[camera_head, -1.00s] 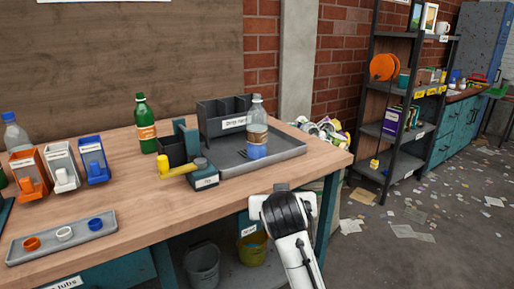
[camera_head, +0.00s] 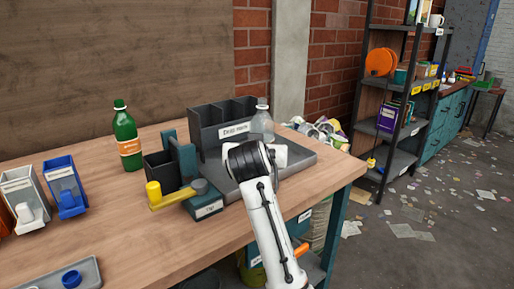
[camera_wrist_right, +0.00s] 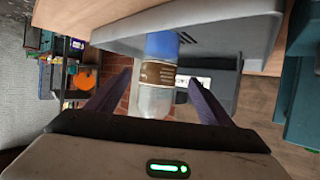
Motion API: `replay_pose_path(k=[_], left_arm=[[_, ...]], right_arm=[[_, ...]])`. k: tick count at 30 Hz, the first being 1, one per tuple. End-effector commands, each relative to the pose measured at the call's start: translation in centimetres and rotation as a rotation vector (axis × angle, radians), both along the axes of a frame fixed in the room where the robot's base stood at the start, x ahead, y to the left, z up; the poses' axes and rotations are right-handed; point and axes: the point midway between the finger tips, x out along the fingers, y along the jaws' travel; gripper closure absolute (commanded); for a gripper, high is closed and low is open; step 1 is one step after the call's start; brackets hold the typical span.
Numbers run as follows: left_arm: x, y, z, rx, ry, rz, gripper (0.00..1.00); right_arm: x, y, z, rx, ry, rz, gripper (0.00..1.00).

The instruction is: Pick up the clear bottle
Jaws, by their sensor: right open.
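The clear bottle (camera_head: 262,122) stands upright on the grey tray (camera_head: 305,160), in front of the divided dark bin. My right arm hides its lower part in the head view. In the right wrist view the bottle (camera_wrist_right: 158,80) shows its brown label and blue lower part. My right gripper (camera_wrist_right: 158,92) is open, with one finger on each side of the bottle in that view; I cannot tell whether they touch it. In the head view my right wrist hides the fingers. My left gripper is not in view.
A green bottle (camera_head: 126,138) stands left of a teal and yellow device (camera_head: 190,185). The dark divided bin (camera_head: 220,128) is close behind the clear bottle. White and blue dispensers (camera_head: 65,187) stand at left. The table's front middle is clear.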

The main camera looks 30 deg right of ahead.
Motion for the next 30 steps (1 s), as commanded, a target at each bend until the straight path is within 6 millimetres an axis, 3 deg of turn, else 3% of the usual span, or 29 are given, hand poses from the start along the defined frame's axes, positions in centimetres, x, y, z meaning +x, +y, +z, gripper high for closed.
replay_pose_path(k=[6, 18, 27, 30], left_arm=[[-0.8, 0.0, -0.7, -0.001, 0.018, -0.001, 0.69], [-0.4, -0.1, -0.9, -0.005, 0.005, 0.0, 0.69], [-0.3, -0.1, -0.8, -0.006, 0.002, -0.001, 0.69], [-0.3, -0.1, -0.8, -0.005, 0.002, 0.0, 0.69]], right_arm=[[1.9, -1.5, -1.0, 0.0, 0.0, 0.0, 0.25], [5.3, -4.4, -2.9, -0.001, 0.001, -0.001, 0.25], [5.7, -4.6, -3.0, 0.001, -0.001, 0.001, 0.25], [5.7, -4.6, -3.1, 0.001, -0.001, 0.001, 0.42]])
